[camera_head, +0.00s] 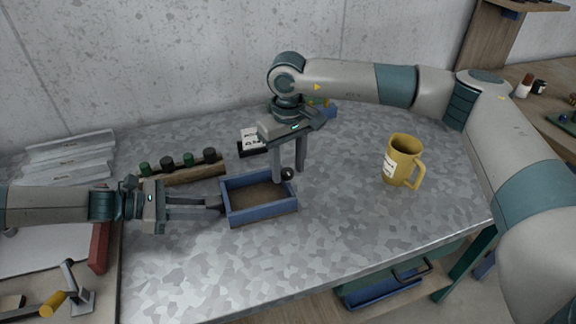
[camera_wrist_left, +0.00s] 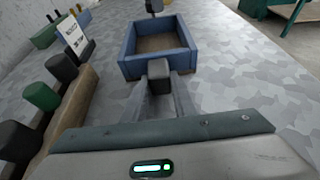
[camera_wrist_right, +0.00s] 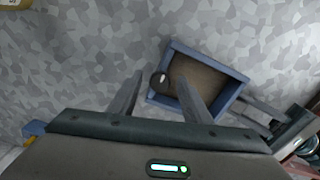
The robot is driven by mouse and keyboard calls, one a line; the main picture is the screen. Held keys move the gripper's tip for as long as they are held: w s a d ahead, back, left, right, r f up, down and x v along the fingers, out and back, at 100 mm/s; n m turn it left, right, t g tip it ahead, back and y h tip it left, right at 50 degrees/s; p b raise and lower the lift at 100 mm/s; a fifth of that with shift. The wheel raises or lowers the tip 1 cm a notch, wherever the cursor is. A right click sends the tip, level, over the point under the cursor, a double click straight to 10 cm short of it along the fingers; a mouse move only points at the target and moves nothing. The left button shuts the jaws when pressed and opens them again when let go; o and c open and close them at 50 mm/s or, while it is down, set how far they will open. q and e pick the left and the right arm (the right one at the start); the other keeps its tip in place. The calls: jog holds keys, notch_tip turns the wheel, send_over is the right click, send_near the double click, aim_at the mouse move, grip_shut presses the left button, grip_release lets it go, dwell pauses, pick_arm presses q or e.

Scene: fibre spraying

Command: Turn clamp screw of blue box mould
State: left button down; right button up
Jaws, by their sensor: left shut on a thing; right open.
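The blue box mould (camera_head: 258,219), an open rectangular box with a brown floor, sits on the grey table. Its dark round clamp screw knob (camera_head: 288,173) is at the far right corner; it also shows in the right wrist view (camera_wrist_right: 160,82). My right gripper (camera_head: 287,178) points down, open, with its fingers on either side of the knob; contact cannot be told. My left gripper (camera_head: 216,205) reaches in from the left, shut on a dark handle (camera_wrist_left: 158,72) at the mould's near side in the left wrist view. The fingers partly hide that handle.
A wooden rack (camera_head: 195,175) with several green and black knobs lies behind my left gripper. A small white label card (camera_head: 250,138) stands at the back. A yellow mug (camera_head: 402,160) stands to the right. The table front is clear.

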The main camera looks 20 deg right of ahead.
jog(key=c, duration=1)
jog(key=shift+c, duration=0.2)
